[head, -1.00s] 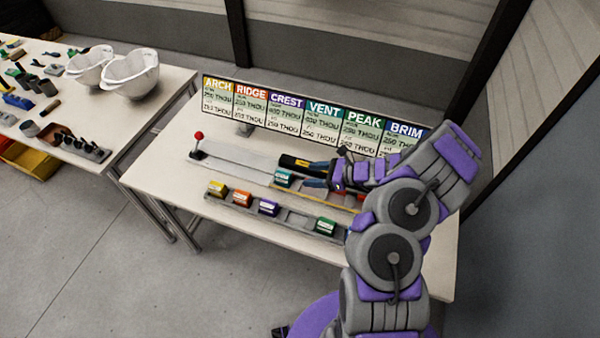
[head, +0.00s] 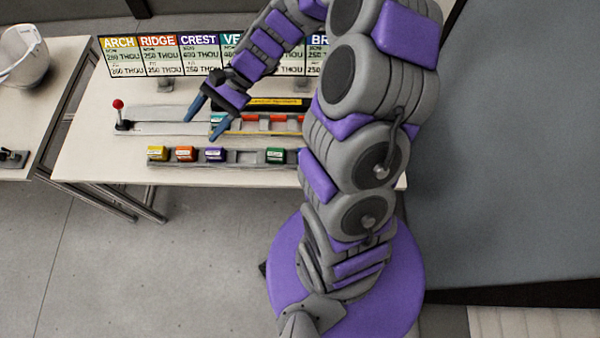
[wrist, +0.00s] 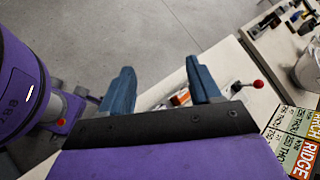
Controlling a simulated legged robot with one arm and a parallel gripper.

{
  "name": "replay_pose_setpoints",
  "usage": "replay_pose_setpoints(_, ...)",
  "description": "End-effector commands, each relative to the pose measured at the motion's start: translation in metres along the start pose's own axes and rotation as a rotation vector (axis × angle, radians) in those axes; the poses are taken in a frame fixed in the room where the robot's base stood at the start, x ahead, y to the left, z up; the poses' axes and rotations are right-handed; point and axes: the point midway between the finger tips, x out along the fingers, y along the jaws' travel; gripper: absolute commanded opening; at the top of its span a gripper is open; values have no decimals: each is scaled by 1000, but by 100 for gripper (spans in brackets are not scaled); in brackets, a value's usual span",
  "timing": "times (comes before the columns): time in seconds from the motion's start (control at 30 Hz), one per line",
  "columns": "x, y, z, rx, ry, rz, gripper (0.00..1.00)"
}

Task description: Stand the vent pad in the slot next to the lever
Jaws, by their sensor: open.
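The teal vent pad (head: 217,118) stands at the left end of the row of coloured pieces on the back fixture. One finger of my gripper partly covers it in the head view. My gripper (head: 205,121) is open, with its fingers pointing down around or just beside the pad; I cannot tell whether they touch it. The wrist view shows my gripper's two blue fingers (wrist: 160,68) spread apart. The lever (head: 118,106) has a red knob and stands at the left end of the grey track (head: 160,127); its knob also shows in the wrist view (wrist: 258,84).
The front rack (head: 240,158) holds yellow (head: 157,153), orange (head: 184,153), purple (head: 215,154) and green (head: 275,155) pads, with a gap between purple and green. A label board (head: 150,55) stands behind. A side table with a white shell (head: 22,58) is at left.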

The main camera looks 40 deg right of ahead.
Motion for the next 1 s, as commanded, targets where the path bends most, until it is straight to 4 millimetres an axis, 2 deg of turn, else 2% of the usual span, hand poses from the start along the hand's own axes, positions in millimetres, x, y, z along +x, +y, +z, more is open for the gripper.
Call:
replay_pose_setpoints(0.03,1,6,20,-69,17,54,63)
replay_pose_setpoints(0.2,2,37,69,-267,72,233,63)
replay_pose_setpoints(0.4,-8,83,111,-469,151,441,63)
replay_pose_setpoints(0.6,-30,133,137,-630,246,643,63)
replay_pose_setpoints(0.8,-59,179,152,-740,345,818,63)
replay_pose_setpoints(1.0,-79,208,157,-784,400,916,63)
